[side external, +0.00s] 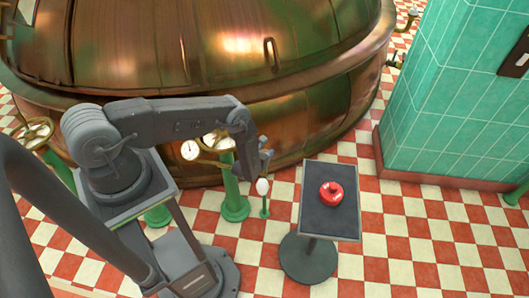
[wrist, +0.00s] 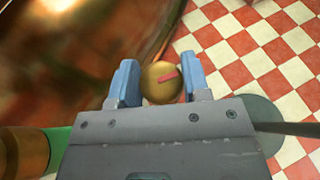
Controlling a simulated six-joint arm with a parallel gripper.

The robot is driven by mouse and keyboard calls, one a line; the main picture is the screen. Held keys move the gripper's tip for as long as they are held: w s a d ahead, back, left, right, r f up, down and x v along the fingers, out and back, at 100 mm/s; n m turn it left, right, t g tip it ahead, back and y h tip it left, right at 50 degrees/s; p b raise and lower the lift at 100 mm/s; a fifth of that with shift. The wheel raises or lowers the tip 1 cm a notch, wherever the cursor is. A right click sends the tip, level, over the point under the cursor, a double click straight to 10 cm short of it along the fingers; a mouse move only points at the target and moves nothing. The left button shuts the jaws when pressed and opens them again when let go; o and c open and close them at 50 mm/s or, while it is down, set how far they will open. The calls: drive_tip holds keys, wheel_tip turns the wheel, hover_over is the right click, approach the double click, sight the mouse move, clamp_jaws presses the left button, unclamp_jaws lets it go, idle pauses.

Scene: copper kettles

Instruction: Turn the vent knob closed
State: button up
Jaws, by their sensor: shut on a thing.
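The vent knob, a round brass knob (wrist: 160,88) with a red mark on its face, sits between the two blue fingers in the wrist view. My gripper (wrist: 160,82) is shut on it, one finger against each side. In the side external view my gripper (side external: 266,158) is small and points down, above a pale oval piece (side external: 263,187) on a thin green post. I cannot tell there whether this piece is the knob, and the contact is too small to make out.
A large copper kettle (side external: 300,115) curves close behind my gripper. A green pedestal (side external: 235,205) with gauges (side external: 190,150) stands just left. A black-topped stand (side external: 318,225) with a red rounded object (side external: 331,193) is at right. A green tiled pillar (side external: 450,110) stands beyond.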

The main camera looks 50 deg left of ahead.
drive_tip(key=o, duration=0.9)
drive_tip(key=shift+o, duration=0.2)
drive_tip(key=v, duration=1.4)
drive_tip(key=shift+w, duration=0.1)
